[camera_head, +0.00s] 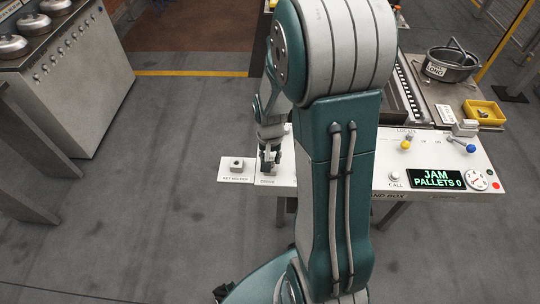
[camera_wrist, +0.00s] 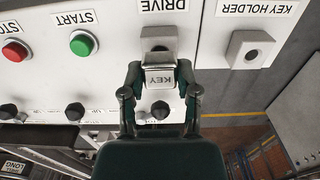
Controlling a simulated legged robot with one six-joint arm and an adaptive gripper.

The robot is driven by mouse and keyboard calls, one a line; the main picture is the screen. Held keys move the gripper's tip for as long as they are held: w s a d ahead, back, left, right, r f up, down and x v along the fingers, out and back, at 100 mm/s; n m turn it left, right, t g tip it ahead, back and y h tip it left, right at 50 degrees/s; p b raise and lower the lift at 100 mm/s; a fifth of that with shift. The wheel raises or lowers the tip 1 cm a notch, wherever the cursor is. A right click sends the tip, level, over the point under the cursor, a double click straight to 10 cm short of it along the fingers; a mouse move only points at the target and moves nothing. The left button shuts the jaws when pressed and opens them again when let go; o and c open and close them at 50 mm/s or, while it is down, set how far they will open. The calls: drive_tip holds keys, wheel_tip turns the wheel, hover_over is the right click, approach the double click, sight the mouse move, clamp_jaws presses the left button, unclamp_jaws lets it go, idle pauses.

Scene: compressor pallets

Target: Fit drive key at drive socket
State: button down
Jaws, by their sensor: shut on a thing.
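My gripper (camera_wrist: 160,82) is shut on the drive key (camera_wrist: 159,77), a small block with a metal edge marked KEY, in the wrist view. The drive socket (camera_wrist: 159,44), a pale block under the DRIVE label, shows just beyond the key. The key covers the lower part of the socket, and I cannot tell whether the two touch. In the head view my gripper (camera_head: 270,158) is over the panel at the DRIVE label. The key holder (camera_wrist: 250,49) is a block with a dark square opening, to the right of the socket; it also shows in the head view (camera_head: 236,165).
Red and green buttons (camera_wrist: 83,43) sit left of the socket, with several dark knobs (camera_wrist: 160,110) nearby. In the head view, a display (camera_head: 436,179) reads JAM, PALLETS 0. A yellow tray (camera_head: 483,112) is at the right. Open floor lies left of the panel.

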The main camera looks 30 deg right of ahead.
drive_tip(key=shift+f, duration=0.75)
drive_tip(key=shift+c, duration=1.3)
unclamp_jaws()
wheel_tip(320, 180, up, 12)
